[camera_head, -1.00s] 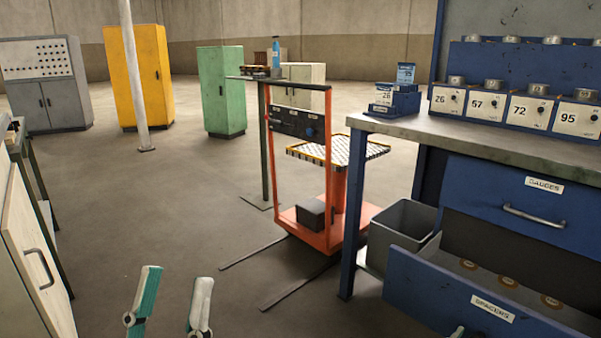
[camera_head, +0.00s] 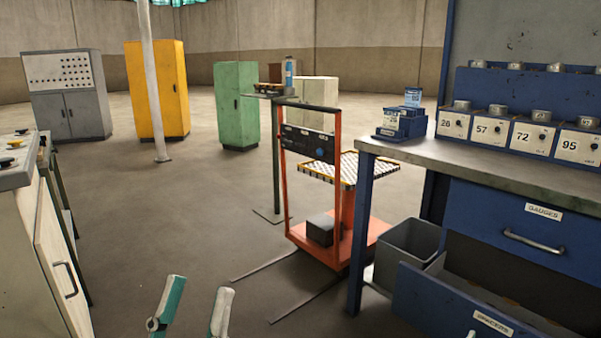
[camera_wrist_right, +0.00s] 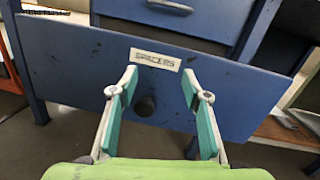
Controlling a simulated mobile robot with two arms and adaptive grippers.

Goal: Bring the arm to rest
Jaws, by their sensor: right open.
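My left gripper (camera_head: 200,288) shows at the bottom of the head view. Its two green-and-white fingers are apart, with nothing between them. My right gripper (camera_wrist_right: 160,84) is open in the right wrist view, with its fingers apart in front of the blue spacers drawer (camera_wrist_right: 75,75). The drawer's label shows just beyond the fingertips. A dark round knob (camera_wrist_right: 146,106) appears between the fingers; I cannot tell whether anything touches it. In the head view the spacers drawer (camera_head: 440,300) stands pulled out, and its contents are not clear.
The blue workbench (camera_head: 470,165) with a shut gauges drawer (camera_head: 520,225) fills the right. A grey bin (camera_head: 408,248) stands beside its leg. An orange trolley (camera_head: 338,250) is at the centre. A pale cabinet (camera_head: 50,250) is close at left. Open floor lies between.

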